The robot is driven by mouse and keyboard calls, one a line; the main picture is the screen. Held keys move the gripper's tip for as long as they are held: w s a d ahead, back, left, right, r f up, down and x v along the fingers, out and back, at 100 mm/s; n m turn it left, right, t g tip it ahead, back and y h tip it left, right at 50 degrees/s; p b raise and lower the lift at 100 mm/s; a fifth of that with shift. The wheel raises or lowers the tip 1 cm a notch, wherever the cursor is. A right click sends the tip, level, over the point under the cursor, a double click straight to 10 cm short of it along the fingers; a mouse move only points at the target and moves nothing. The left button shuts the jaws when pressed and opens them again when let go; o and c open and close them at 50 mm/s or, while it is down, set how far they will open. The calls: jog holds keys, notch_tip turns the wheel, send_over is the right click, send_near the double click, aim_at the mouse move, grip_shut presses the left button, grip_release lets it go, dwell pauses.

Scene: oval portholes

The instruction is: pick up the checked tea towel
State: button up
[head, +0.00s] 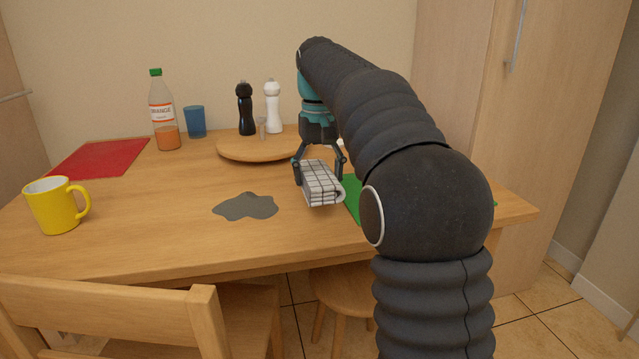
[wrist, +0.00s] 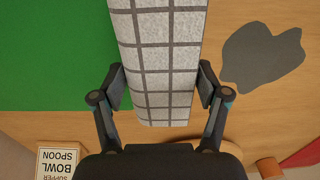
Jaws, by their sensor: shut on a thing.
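The checked tea towel (head: 321,186) is a folded white cloth with dark grid lines. My gripper (head: 320,176) is shut on it, with one finger on each side. In the wrist view the towel (wrist: 160,60) runs between the two fingers of my gripper (wrist: 162,88) and out of the top of the picture. In the head view it appears above the table, near the edge of the green mat. I cannot tell for certain how far it is off the surface.
A green mat (wrist: 50,60) lies beside the towel, and a grey spill-like patch (head: 246,206) lies to its left. Behind stands a round wooden board (head: 240,152) with black (head: 245,108) and white (head: 273,107) mills. A yellow mug (head: 55,207), bottle (head: 162,112) and blue cup (head: 195,122) stand left.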

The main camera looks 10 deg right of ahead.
jog(key=s+d+r, duration=0.6)
jog(key=s+r, duration=0.1)
jog(key=s, duration=0.2)
jog(key=shift+s+d, duration=0.25)
jog(key=shift+s, duration=0.15)
jog(key=o, duration=0.3)
jog(key=shift+c, duration=0.8)
